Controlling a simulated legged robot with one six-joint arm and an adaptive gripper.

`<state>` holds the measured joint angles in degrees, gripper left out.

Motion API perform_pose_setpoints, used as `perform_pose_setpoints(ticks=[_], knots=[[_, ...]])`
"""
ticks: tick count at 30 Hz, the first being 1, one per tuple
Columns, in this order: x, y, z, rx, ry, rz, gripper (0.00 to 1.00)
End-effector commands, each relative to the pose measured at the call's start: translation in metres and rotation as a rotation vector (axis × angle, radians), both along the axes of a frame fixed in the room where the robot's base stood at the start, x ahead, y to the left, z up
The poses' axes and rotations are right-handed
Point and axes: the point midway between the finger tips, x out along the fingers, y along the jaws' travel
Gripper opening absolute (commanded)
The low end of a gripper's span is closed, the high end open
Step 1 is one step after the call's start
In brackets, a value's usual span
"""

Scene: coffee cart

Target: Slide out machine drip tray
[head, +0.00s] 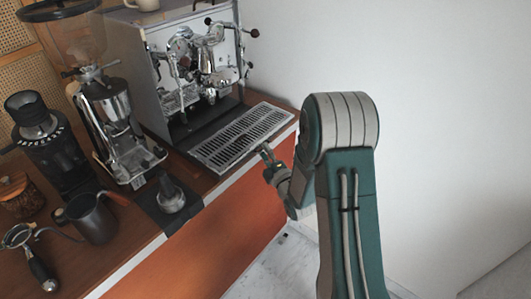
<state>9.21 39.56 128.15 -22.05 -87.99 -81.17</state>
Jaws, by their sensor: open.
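The espresso machine (150,62) stands on the wooden cart top against the back. Its drip tray (240,135), a slotted silver grate with a dark body behind it, reaches out from the machine's base toward the cart's front edge.
A grinder (118,130), a tamper (171,195) on a dark mat, a milk pitcher (92,218) and a portafilter (40,270) stand left of the tray. A white wall (430,100) closes off the right. The floor in front is clear.

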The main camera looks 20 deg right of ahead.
Motion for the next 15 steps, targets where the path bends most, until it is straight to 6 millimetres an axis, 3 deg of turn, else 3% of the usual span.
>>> perform_pose_setpoints(ticks=[5, 15], knots=[[-0.02, -0.005, -0.004, 0.001, 0.002, -0.002, 0.44], [-0.086, -0.021, -0.017, 0.001, 0.006, -0.003, 0.44]])
